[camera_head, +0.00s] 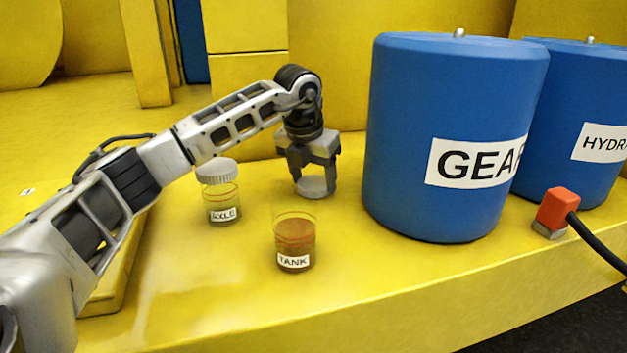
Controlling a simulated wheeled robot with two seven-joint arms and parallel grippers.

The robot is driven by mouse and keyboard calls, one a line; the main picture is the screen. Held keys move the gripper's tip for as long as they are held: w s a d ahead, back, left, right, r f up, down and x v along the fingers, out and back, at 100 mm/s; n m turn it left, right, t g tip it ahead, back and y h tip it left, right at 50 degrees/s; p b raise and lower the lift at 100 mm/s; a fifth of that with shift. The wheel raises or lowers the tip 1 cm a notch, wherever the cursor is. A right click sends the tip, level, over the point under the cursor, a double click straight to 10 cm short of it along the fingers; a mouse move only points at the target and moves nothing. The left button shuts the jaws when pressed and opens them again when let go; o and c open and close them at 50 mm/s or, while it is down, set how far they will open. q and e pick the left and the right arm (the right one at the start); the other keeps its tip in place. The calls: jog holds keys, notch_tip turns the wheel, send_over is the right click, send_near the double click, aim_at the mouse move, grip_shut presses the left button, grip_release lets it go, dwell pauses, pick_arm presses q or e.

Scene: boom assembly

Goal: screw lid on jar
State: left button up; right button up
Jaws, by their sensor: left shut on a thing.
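My left gripper (314,185) points down and is shut on a pale grey-white lid (312,187). It is behind and slightly right of the jar labelled TANK (294,245), apart from it. The TANK jar is clear, stands upright with its top uncovered, and holds brown-orange liquid. A second clear jar labelled AXLE (222,205) stands upright to the left, with a white ribbed lid (216,171) on its top and some yellowish liquid inside. My right gripper is not in view.
A large blue drum labelled GEAR (440,110) stands right of the left gripper. Another blue drum labelled HYDR (580,100), its label cut off, is farther right. A red-orange block with a black cable (558,209) lies before them. The yellow surface (200,290) is clear at the front.

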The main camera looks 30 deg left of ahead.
pick_arm(q)
jog(key=shift+r, duration=0.5)
jog(key=s+d+r+b, duration=0.1)
jog(key=s+d+r, duration=0.8)
jog(key=s+r, duration=0.1)
jog(key=shift+d+r, duration=0.35)
jog(key=shift+r, duration=0.45)
jog(key=shift+s+f, duration=0.1)
jog(key=shift+s, duration=0.05)
